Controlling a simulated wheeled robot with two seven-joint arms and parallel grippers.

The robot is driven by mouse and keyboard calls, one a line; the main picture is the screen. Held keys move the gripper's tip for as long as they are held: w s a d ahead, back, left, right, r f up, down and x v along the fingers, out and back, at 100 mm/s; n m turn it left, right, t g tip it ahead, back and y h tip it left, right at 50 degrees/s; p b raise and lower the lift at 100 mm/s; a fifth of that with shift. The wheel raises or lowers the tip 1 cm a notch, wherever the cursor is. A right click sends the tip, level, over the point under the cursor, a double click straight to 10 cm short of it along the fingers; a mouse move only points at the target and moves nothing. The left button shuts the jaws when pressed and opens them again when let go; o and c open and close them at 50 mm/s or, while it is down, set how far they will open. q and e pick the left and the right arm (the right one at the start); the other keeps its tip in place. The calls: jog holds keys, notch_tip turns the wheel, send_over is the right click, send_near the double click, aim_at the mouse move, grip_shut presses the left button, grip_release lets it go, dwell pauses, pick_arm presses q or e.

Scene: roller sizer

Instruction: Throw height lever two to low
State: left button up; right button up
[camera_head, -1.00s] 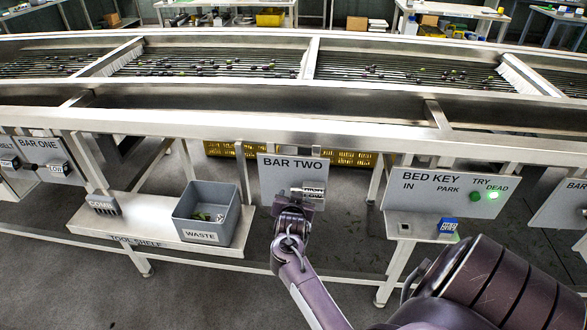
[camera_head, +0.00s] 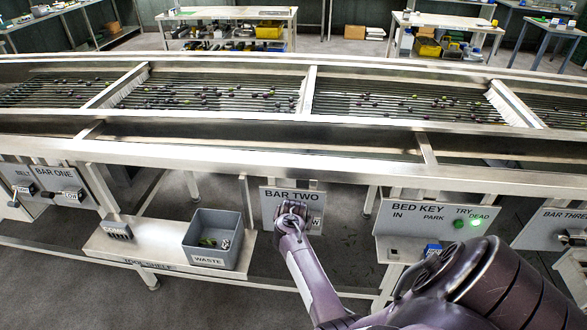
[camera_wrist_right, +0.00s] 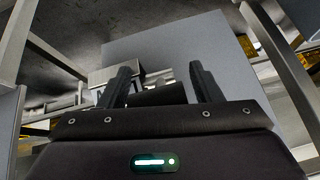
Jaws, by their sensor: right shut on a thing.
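The grey BAR TWO panel (camera_head: 270,197) hangs under the sizer's front rail, near the middle of the head view. My right gripper (camera_head: 296,208) is in front of it and covers most of the lever area. A label ending in "W" shows just right of the gripper. In the right wrist view the two dark fingers (camera_wrist_right: 162,80) point at the panel (camera_wrist_right: 180,48), with a dark bar (camera_wrist_right: 158,96) between them, which I take to be the lever's handle. A metal block (camera_wrist_right: 135,78) sits behind the left finger. The lever's exact position is hidden. My left gripper is out of view.
The BED KEY panel (camera_head: 408,228) with a lit green light is to the right. The tool shelf (camera_head: 105,243) to the left carries a grey waste bin (camera_head: 211,261). The BAR ONE panel (camera_head: 48,179) is at far left, BAR THREE (camera_head: 565,212) at far right.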

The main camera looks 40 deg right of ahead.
dwell(0.3)
jog(key=o, duration=1.4)
jog(key=shift+d, duration=0.1)
jog(key=shift+c, duration=0.2)
jog(key=v, duration=0.7)
jog(key=shift+s+r, duration=0.15)
jog(key=shift+r, duration=0.2)
jog(key=shift+f, duration=0.1)
